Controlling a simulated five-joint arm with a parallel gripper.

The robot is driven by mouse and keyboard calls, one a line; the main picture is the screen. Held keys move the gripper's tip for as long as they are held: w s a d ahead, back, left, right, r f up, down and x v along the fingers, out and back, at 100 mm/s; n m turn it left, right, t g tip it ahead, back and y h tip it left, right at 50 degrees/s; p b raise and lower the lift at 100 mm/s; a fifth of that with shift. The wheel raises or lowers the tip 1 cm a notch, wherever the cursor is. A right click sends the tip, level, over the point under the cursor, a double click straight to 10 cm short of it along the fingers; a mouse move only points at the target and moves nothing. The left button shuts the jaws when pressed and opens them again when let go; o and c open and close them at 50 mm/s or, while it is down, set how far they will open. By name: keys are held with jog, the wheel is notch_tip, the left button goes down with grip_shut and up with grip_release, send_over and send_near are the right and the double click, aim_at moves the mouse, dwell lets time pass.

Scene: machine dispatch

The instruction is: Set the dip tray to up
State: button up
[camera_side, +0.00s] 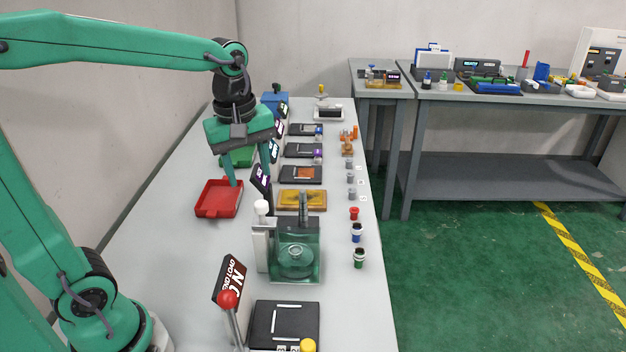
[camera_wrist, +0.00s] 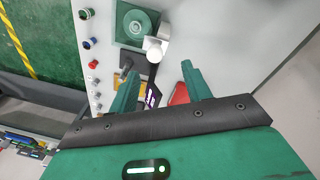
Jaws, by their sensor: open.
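The dip station is a clear green-tinted glass tank (camera_side: 308,262) in the middle of the table in the side view. A round dish-like tray (camera_side: 295,257) sits low inside it. A pale post with a white knob (camera_side: 262,207) stands at the tank's left side. In the wrist view the tank (camera_wrist: 120,22) is at the top, with the white knob (camera_wrist: 154,54) below it. My gripper (camera_side: 248,180) is open and empty, behind the tank and above the table. Its fingers (camera_wrist: 158,76) point toward the knob in the wrist view, apart from it.
A yellow tray (camera_side: 315,200) and black sign panels (camera_side: 262,183) stand close by. Several small bottles line the right edge. The table's left front is clear.

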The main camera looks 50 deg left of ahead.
aim_at(261, 203)
jog(key=w+n, duration=0.1)
jog(key=w+f+n+g, duration=0.1)
jog(key=n, duration=0.1)
jog(key=shift+w+a, duration=0.2)
jog(key=shift+f, duration=0.15)
jog(key=shift+f, duration=3.75)
grip_shut()
